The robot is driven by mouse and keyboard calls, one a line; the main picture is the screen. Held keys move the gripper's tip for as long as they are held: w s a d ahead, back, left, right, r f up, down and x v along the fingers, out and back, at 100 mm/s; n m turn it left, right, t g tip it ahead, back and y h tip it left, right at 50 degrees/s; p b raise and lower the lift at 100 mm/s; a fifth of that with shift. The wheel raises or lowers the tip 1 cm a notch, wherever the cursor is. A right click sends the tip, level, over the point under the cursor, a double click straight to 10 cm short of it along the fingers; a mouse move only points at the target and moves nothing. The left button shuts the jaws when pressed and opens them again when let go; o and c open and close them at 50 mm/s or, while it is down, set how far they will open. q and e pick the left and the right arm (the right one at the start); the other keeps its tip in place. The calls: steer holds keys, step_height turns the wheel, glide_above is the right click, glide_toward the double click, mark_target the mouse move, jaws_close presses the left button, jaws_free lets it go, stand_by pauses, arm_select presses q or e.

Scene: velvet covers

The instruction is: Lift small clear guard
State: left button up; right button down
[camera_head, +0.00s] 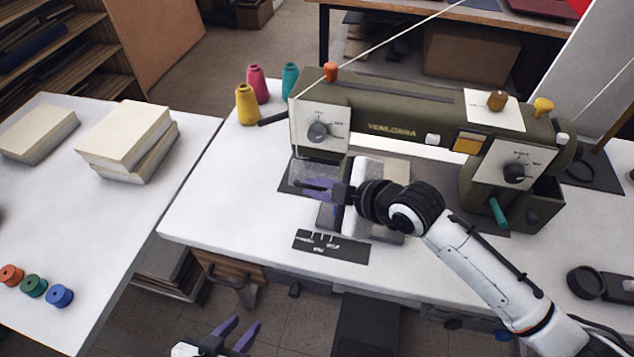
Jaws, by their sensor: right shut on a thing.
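The small clear guard (299,170) is a see-through pane at the needle end of the olive sewing machine (392,110), below its dial plate. My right gripper (310,188), with purple fingers, reaches in from the right and is shut on the guard's lower part. Whether the guard is raised from its seat is hard to tell. My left gripper (240,333) is at the bottom of the view, below the table's front edge, with its purple fingers apart and empty.
Yellow (246,105), pink and teal thread cones stand behind the machine's left end. A dark slotted plate (331,246) lies at the table's front. Cream blocks (125,135) and several coloured spools (34,285) sit on the left table. The white table left of the machine is clear.

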mark_target(320, 168)
steer(key=r+m+g, duration=0.1)
steer(key=r+g, duration=0.1)
steer(key=g, duration=0.1)
steer(key=shift+w+d+r+m, duration=0.1)
steer(key=shift+w+r+m, duration=0.25)
steer(key=shift+w+m, duration=0.05)
steer(key=shift+w+r+m+g, duration=0.2)
steer(key=shift+r+m+g, duration=0.2)
steer(key=shift+g, duration=0.25)
steer(key=shift+w+r+m+g, duration=0.2)
steer(key=shift+r+m+g, duration=0.15)
steer(key=shift+g, duration=0.3)
steer(key=c, duration=1.9)
jaws_free()
steer(key=shift+d, duration=0.1)
steer(key=b+v, duration=0.1)
steer(key=v, duration=0.9)
steer(key=shift+d, duration=0.2)
